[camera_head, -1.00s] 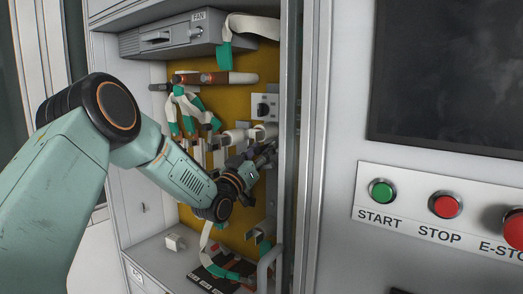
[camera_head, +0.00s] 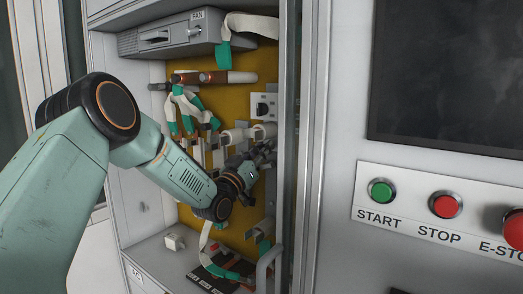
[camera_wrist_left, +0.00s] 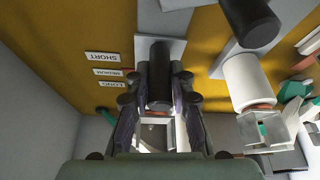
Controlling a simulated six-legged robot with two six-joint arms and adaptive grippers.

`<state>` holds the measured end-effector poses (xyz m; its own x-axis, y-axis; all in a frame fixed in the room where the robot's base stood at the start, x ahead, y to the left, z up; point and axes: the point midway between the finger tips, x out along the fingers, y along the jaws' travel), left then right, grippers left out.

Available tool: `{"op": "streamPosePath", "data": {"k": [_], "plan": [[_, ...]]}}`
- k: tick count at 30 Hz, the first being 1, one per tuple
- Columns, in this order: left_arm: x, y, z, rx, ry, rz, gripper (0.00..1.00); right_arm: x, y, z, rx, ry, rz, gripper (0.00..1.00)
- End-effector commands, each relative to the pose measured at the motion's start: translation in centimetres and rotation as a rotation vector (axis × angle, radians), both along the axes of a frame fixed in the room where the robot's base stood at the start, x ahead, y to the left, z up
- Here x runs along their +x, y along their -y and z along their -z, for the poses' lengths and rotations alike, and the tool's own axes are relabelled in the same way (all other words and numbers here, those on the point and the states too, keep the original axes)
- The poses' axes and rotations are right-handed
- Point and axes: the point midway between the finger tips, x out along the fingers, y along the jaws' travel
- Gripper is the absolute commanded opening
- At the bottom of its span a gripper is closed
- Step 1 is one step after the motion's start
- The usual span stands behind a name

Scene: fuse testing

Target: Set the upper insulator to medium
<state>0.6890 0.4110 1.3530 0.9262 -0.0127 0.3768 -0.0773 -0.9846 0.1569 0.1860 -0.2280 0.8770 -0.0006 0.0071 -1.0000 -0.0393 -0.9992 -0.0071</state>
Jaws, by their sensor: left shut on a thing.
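In the head view the gripper hides most of this insulator. My right gripper is not in view.
A fuse-like rod (camera_head: 242,77), green-ended straps (camera_head: 186,110) and a small switch (camera_head: 263,108) are above. The cabinet's right frame (camera_head: 290,200) is near the fingers.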

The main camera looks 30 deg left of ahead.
Motion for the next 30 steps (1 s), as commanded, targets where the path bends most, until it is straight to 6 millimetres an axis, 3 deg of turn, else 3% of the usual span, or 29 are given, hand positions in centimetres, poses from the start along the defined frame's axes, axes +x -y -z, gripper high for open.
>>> {"op": "streamPosePath", "data": {"k": [9, 18, 19, 27, 30], "plan": [[0.0, -0.1, -4.2, 0.0, 0.01, -0.002, 0.0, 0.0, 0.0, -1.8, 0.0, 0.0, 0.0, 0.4], [0.0, -0.1, -4.2, 0.0, 0.006, -0.001, 0.0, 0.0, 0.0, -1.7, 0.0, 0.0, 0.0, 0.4], [0.0, -0.1, -4.2, 0.001, 0.005, -0.001, 0.23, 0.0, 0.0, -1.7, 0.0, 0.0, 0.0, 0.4], [0.0, 0.0, -4.1, 0.0, 0.002, 0.0, 0.45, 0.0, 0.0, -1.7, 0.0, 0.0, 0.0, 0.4], [0.0, 0.0, -4.0, 0.0, 0.001, 0.0, 0.45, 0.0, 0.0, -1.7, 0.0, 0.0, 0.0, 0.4]]}}
